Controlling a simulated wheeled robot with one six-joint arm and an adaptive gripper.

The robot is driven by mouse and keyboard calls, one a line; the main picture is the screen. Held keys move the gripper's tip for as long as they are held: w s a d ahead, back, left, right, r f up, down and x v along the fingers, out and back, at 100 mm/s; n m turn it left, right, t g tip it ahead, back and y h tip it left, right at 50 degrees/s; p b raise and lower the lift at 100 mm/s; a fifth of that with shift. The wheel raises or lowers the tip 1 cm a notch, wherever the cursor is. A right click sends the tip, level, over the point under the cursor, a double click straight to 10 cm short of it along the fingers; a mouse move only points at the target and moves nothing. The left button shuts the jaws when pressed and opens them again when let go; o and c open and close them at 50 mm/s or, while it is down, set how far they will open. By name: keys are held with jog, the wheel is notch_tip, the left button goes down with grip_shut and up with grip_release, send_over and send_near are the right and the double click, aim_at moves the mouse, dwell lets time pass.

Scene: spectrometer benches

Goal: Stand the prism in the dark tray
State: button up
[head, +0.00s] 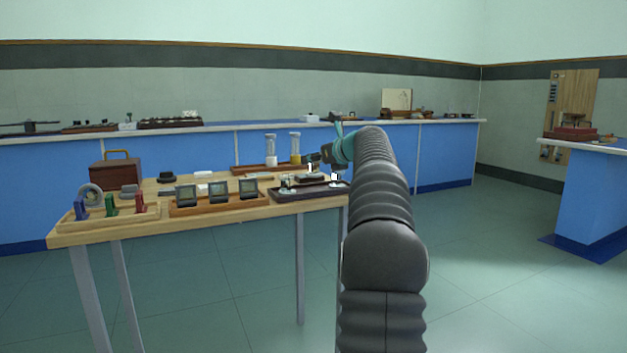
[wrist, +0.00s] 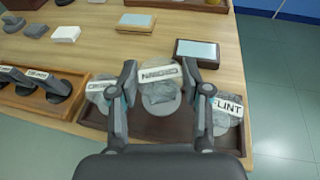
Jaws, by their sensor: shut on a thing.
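The dark tray (wrist: 160,128) lies at the bottom of the wrist view; in the head view it sits at the table's right end (head: 290,196). My gripper (wrist: 159,74) is shut on a clear prism (wrist: 161,95) with a white label on top and a round base. The label's lettering is hard to read. The held prism is over the tray's middle; I cannot tell whether its base touches the floor. Another clear piece (wrist: 97,90) stands at the tray's left, its label partly hidden by a finger. A piece labelled FLINT (wrist: 226,110) stands at the right.
A wooden tray (wrist: 22,100) with several dark stands is close on the left. A dark box with a pale top (wrist: 197,50) and a wooden-edged plate (wrist: 136,22) lie behind. The table's right edge is close to the dark tray. Tall cylinders (head: 295,148) stand at the back.

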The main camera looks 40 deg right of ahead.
aim_at(315, 173)
jog(key=shift+w+a+f, duration=0.1)
jog(key=shift+a+f, duration=0.05)
jog(key=shift+f, duration=0.25)
notch_tip(315, 173, down, 4)
jog(key=shift+r+b, duration=0.2)
jog(key=shift+b, duration=0.9)
jog(key=shift+r, duration=0.1)
jog(key=o, duration=1.2)
